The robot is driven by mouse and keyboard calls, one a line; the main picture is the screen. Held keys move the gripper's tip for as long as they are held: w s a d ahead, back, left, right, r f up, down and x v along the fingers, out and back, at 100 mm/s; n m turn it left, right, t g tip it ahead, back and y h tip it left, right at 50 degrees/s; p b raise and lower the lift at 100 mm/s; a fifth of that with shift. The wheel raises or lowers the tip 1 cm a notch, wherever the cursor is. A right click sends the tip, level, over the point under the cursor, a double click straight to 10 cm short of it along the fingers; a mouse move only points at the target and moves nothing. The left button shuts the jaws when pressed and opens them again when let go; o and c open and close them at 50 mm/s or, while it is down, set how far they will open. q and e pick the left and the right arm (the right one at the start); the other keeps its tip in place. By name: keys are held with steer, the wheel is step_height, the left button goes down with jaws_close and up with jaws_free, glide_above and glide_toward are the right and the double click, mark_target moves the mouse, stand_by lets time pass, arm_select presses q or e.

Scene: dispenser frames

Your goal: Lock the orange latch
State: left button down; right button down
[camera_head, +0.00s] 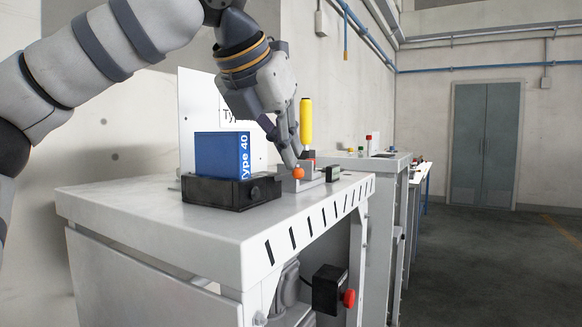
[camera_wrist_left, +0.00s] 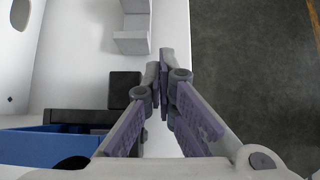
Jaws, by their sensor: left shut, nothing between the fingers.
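The orange ball-shaped knob of the latch (camera_head: 298,172) shows at the front of a small grey fixture (camera_head: 318,180) on the white table. My left gripper (camera_head: 294,163) comes down from above with its fingers together and empty. Its fingertips are right at the knob in the head view; I cannot tell whether they touch it. In the left wrist view the shut fingertips (camera_wrist_left: 164,58) point to the table's edge, and no orange shows there. A yellow upright handle (camera_head: 306,121) stands just behind the fingers. My right gripper is out of view.
A blue "Type 40" block (camera_head: 222,155) sits in a black holder (camera_head: 232,191) left of the gripper. A white panel (camera_head: 200,105) stands behind it. The table's front left top (camera_head: 150,215) is clear. A black box with a red knob (camera_head: 328,290) hangs below the edge.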

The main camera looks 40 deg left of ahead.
arm_select(q)
steer(key=shift+w+d+f, duration=0.1)
steer(key=shift+d+f, duration=0.15)
steer(key=shift+f, duration=0.3)
stand_by(0.4)
steer(key=shift+s+a+r, duration=0.15)
steer(key=shift+a+r, duration=0.2)
steer(key=shift+r, duration=0.3)
steer(key=shift+s+a+r, duration=0.1)
steer(key=shift+a+r, duration=0.25)
steer(key=shift+r, duration=0.3)
steer(key=shift+s+a+r, duration=0.1)
steer(key=shift+a+r, duration=0.3)
steer(key=shift+r, duration=0.3)
steer(key=shift+s+a+r, duration=0.15)
steer(key=shift+a+r, duration=0.25)
steer(key=shift+r, duration=0.35)
steer(key=shift+s+a+r, duration=0.1)
steer(key=shift+a+r, duration=0.3)
steer(key=shift+r, duration=0.3)
